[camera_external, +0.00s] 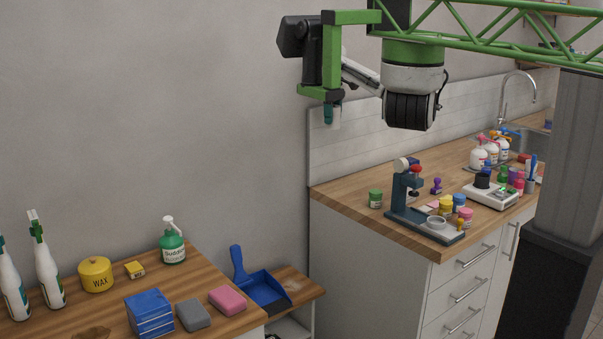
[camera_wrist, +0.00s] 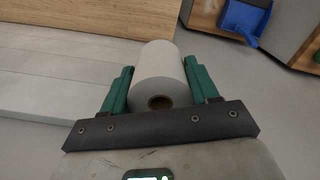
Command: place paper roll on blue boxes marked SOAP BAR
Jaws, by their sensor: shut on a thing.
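The white paper roll (camera_wrist: 158,68) is held between the two green fingers of my gripper (camera_wrist: 160,82), its hollow end facing the wrist camera. In the external view my gripper (camera_external: 332,112) hangs in the air in front of the wall, above and right of the left counter; the roll is mostly hidden there. The stacked blue boxes (camera_external: 150,312) stand at the front of the left counter, below and left of my gripper and well apart from it. Their lettering is too small to read.
On the left counter are a grey block (camera_external: 193,315), a pink block (camera_external: 227,300), a yellow WAX tin (camera_external: 96,274), a green pump bottle (camera_external: 172,242) and spray bottles (camera_external: 46,265). A blue dustpan (camera_external: 264,290) lies to the right.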

